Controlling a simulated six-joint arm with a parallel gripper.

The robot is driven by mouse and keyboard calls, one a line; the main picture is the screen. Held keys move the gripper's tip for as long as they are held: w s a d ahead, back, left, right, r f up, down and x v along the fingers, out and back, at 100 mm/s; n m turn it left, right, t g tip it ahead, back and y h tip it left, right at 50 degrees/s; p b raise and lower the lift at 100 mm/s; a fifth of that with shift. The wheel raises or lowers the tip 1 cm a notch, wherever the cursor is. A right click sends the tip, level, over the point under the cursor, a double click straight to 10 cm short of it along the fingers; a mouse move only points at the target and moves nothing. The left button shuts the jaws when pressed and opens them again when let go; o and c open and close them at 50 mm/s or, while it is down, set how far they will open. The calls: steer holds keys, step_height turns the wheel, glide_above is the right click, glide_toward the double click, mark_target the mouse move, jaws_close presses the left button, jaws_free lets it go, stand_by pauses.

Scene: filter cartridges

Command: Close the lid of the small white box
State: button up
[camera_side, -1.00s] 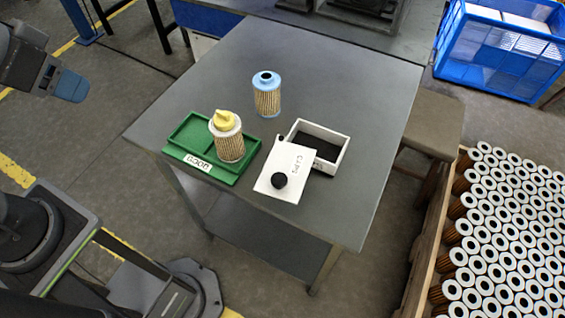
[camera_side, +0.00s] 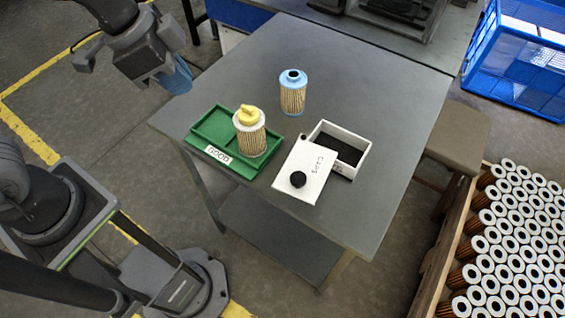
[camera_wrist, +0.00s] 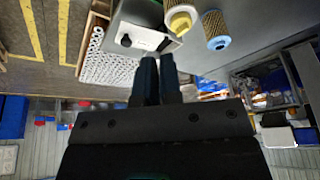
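The small white box (camera_side: 355,168) stands on the grey table with its top open and a dark inside. Its white lid (camera_side: 318,167), marked with lettering that seems to read CAPS, lies folded out at the box's near-left side. A black round knob (camera_side: 298,179) is on the lid. The lid (camera_wrist: 148,38) and knob (camera_wrist: 126,40) also show in the wrist view. My gripper (camera_side: 180,78) is off the table's left edge, well apart from the box.
A green tray (camera_side: 205,148) marked GOOD holds a yellow-capped cartridge (camera_side: 250,134), left of the lid. A blue-capped cartridge (camera_side: 293,96) stands behind them. The table's right part is clear. A crate of cartridges (camera_side: 510,240) stands at right, beside a stool (camera_side: 455,140).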

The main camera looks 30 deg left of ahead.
steer(key=d+f+m, duration=0.2)
steer(key=d, duration=0.1)
steer(key=w+d+f+m+g, duration=0.1)
steer(key=d+m, duration=0.1)
steer(key=d, duration=0.1)
steer(key=d+f+m+g, duration=0.1)
steer(key=d+f, duration=0.1)
steer(key=d, duration=0.1)
steer(key=shift+w+f+m+h, duration=0.3)
steer(key=shift+m+h, duration=0.1)
jaws_close()
glide_above(286, 183)
steer(key=a, duration=0.1)
step_height(286, 183, down, 10)
steer(key=shift+s+a+f, duration=0.1)
steer(key=shift+d+n, duration=0.3)
steer(key=shift+d, duration=0.1)
steer(key=shift+d+n, duration=0.2)
steer(key=shift+n, duration=0.1)
